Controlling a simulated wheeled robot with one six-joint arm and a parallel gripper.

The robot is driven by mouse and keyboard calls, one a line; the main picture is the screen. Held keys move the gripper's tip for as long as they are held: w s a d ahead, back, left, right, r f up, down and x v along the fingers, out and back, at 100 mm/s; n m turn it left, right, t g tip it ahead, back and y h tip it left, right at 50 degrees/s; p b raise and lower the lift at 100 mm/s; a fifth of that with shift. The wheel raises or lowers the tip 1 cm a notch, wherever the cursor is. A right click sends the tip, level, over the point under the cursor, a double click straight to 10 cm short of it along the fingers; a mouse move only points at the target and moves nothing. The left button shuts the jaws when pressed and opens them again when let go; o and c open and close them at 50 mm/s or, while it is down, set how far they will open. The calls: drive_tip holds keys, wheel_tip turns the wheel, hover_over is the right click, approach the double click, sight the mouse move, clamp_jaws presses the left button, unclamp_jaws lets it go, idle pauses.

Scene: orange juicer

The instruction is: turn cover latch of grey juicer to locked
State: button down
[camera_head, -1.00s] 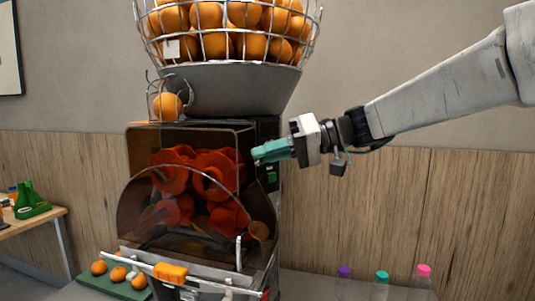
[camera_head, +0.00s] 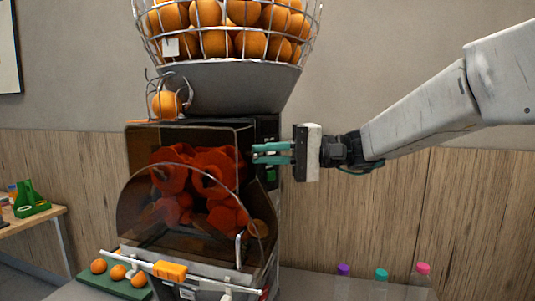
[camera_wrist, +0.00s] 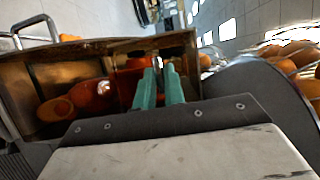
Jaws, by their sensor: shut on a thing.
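The grey juicer (camera_head: 232,88) stands left of centre in the head view, with a dark see-through cover (camera_head: 140,142) over its red drums. My gripper (camera_head: 256,153) comes in level from the right, its teal fingertips at the upper right edge of the cover. The two fingers are a small gap apart, shut on the cover latch, which the fingers mostly hide. I cannot make out the latch's angle. In the wrist view, the teal fingers (camera_wrist: 158,72) reach to the cover's edge, and the brown cover (camera_wrist: 90,60) spreads to their left.
A wire basket of oranges (camera_head: 232,42) tops the juicer. A bar with an orange block (camera_head: 170,271) crosses its front. Bottles with purple, teal and pink caps (camera_head: 382,274) stand at lower right. Right of the juicer, beside the wooden wall, is free room.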

idle(0.4)
drive_tip(key=c, duration=1.5)
unclamp_jaws()
drive_tip(key=d, duration=0.8)
drive_tip(key=shift+w, duration=0.15)
drive_tip(key=shift+f+m, duration=0.15)
drive_tip(key=shift+m, duration=0.25)
